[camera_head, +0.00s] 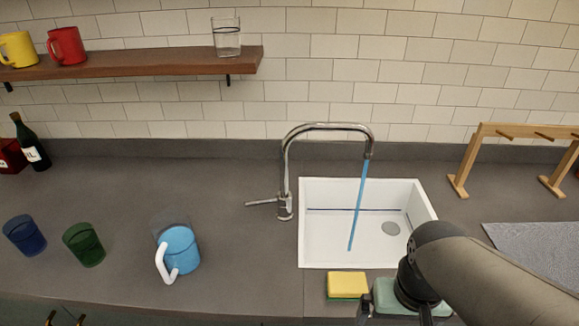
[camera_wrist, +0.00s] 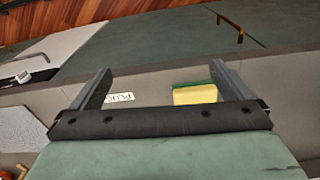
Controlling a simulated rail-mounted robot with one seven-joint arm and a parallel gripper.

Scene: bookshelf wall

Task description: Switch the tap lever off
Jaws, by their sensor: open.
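The chrome tap (camera_head: 287,170) stands at the left edge of the white sink, with its spout arched over the basin. Its lever (camera_head: 262,202) sticks out to the left from the base, roughly level. A blue stream of water (camera_head: 358,205) runs from the spout into the sink (camera_head: 330,255). My gripper (camera_wrist: 162,70) is open and empty in the wrist view, its two dark fingers well apart. In the head view its green body is at the counter's front, right of the sponge and away from the lever. The lever cannot be made out in the wrist view.
A yellow-green sponge (camera_head: 347,285) lies at the counter's front edge and shows in the wrist view (camera_wrist: 195,95). Left of the lever stand a jug with blue contents (camera_head: 180,250), a green cup (camera_head: 84,245) and a blue cup (camera_head: 24,235). A wooden rack (camera_head: 480,155) stands right.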

